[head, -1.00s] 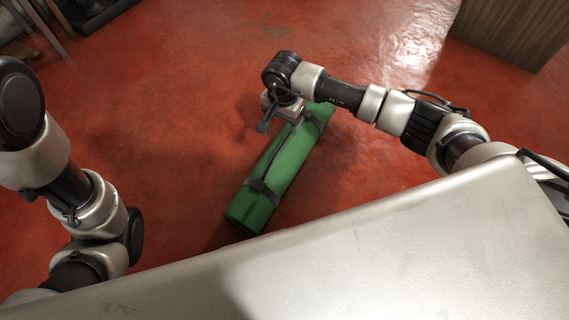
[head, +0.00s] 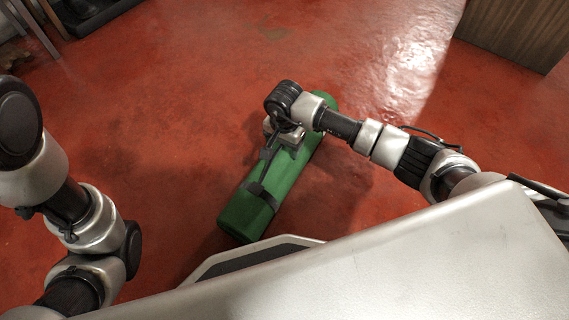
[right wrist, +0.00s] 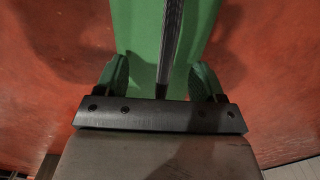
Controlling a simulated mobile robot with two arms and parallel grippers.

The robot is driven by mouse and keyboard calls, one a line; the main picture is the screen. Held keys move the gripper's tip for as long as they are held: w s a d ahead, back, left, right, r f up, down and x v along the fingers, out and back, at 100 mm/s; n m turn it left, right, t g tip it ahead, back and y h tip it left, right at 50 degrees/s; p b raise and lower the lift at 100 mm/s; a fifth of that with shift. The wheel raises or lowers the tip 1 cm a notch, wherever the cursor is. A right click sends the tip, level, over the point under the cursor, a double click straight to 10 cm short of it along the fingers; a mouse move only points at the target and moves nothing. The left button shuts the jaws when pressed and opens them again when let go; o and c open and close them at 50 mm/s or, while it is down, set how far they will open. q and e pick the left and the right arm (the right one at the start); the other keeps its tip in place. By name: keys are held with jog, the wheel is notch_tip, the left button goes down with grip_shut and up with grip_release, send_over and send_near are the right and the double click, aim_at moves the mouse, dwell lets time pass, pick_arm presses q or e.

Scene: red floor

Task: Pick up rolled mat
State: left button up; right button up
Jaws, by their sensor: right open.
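A green rolled mat (head: 287,183) lies on the red floor, slanting from lower left to upper right in the head view. A dark band circles it near its lower end, and a dark strap runs along it. My right gripper (head: 278,150) is over the middle of the mat, hiding part of it. In the right wrist view the mat (right wrist: 140,30) runs under the open jaws (right wrist: 160,80), with the strap between the fingers. Whether the fingers touch the mat is unclear. My left arm shows at the left, but its gripper is out of view.
A wooden cabinet (head: 513,32) stands at the upper right. A dark tray-like object (head: 85,12) and metal legs are at the upper left. The red floor (head: 170,130) around the mat is mostly clear.

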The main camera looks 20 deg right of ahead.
jog(key=c, duration=1.1)
grip_shut()
jog(key=shift+s+f, duration=0.1)
